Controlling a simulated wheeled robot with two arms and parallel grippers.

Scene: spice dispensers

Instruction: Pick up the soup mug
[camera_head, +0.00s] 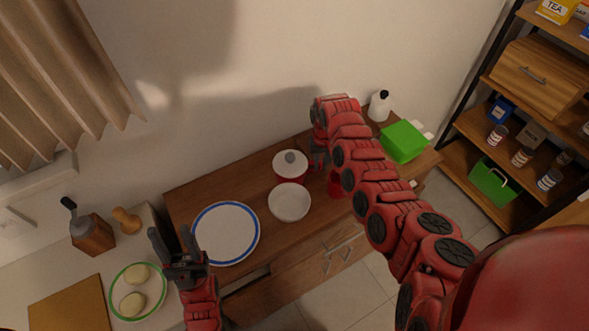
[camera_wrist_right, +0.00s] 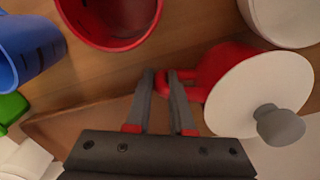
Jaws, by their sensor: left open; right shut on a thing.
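The soup mug (camera_head: 291,174) is red with a white lid and a grey knob, and stands near the back of the wooden cabinet top. In the right wrist view its white lid (camera_wrist_right: 258,92) is at the right, and its red handle (camera_wrist_right: 188,84) is at the fingertips. My right gripper (camera_head: 318,158) is at the mug's right side, partly hidden by my arm. In the wrist view this gripper (camera_wrist_right: 163,80) is shut on the handle. I cannot tell whether the mug is lifted. My left gripper (camera_head: 171,237) is open and empty, left of the blue-rimmed plate.
A white bowl (camera_head: 289,203) is just in front of the mug. A red cup (camera_head: 336,184) stands to its right, close to my arm. A blue-rimmed plate (camera_head: 226,232) lies to the left. A green box (camera_head: 403,142) and white bottle (camera_head: 380,106) are at the right end.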

